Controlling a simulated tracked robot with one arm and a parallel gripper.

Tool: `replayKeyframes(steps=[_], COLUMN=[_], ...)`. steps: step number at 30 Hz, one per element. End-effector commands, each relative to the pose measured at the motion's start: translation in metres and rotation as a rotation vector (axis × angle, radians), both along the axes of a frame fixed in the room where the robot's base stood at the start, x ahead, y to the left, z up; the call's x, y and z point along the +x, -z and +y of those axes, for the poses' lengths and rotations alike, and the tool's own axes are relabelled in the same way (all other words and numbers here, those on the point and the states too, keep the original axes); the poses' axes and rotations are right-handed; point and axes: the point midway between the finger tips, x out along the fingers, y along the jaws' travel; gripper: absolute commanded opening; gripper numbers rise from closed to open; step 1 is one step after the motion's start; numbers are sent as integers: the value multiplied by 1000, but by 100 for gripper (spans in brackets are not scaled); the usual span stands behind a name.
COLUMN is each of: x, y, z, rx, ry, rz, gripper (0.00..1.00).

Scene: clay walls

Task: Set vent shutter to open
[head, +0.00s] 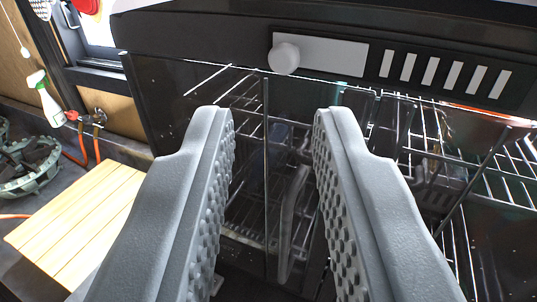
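The vent shutter (325,57) is a pale flat plate in a slot on the dark upper front of a black cabinet. It has a round white knob (284,58) at its left end. To its right is a row of several upright pale vent slots (430,71), not covered by the plate. My gripper (275,120) is open and empty, its two grey fingers wide apart. The fingertips appear below the knob in the picture, with a visible gap. I cannot tell their distance from it in depth.
Wire racks (510,165) fill the cabinet below the panel, seen between and beside my fingers. At the left are a slatted wooden board (80,225), a spray bottle (47,103), a dark green ring-shaped object (30,165), an orange hose (76,150) and a window (92,25).

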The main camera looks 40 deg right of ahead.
Motion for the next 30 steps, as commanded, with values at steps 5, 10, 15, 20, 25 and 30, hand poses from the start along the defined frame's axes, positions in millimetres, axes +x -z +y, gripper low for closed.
replayKeyframes(steps=[5,10,15,20,25,30], x=[-22,-36,-45,-46,-46,-45], y=[1,2,2,1,1,1], z=[18,31,36,37,37,37], rx=[1,0,0,1,1,2], ry=[-1,-2,1,1,1,-2], rz=[-1,1,2,2,2,1], gripper=[24,24,24,24,24,24])
